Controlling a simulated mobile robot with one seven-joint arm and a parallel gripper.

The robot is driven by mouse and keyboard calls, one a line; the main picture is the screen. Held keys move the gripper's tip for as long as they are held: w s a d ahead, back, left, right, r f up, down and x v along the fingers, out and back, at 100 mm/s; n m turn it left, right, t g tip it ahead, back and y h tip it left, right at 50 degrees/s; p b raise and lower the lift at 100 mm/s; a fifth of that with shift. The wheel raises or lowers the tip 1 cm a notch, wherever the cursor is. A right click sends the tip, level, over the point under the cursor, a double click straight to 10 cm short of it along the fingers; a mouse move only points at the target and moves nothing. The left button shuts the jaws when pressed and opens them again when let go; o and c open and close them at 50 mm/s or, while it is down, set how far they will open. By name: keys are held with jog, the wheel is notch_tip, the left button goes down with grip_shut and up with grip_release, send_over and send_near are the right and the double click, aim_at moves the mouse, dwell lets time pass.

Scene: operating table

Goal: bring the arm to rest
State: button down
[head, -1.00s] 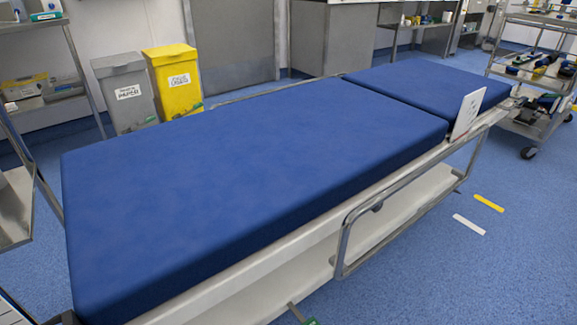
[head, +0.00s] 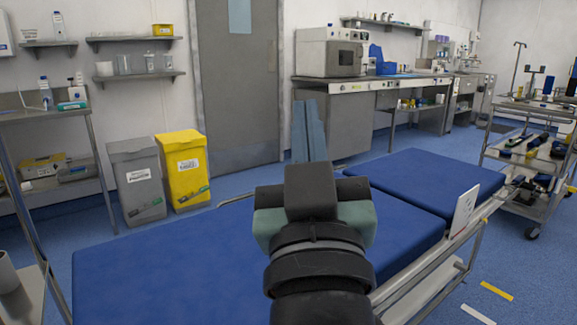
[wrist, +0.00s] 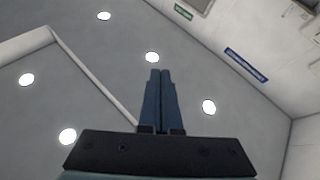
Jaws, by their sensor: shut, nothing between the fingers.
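My gripper (head: 309,130) is raised over the blue operating table (head: 160,270) in the head view, with its blue-grey fingers pointing up. My dark wrist is below the fingers and hides part of the table. In the wrist view my gripper (wrist: 160,72) shows its two fingers closed together, with nothing between them. Behind them are the ceiling and its round lights (wrist: 152,57).
A grey bin (head: 137,180) and a yellow bin (head: 184,170) stand behind the table. A shelf rack (head: 60,160) is at the left and a loaded cart (head: 530,150) at the right. A white sign (head: 465,211) stands at the table's right edge. The air around my gripper is clear.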

jog(key=s+a+r+m+t+p, duration=0.2)
jog(key=s+r+t, duration=0.2)
jog(key=s+r, duration=0.6)
notch_tip(320, 180, up, 39)
jog(key=w+p, duration=0.1)
jog(key=p, duration=3.6)
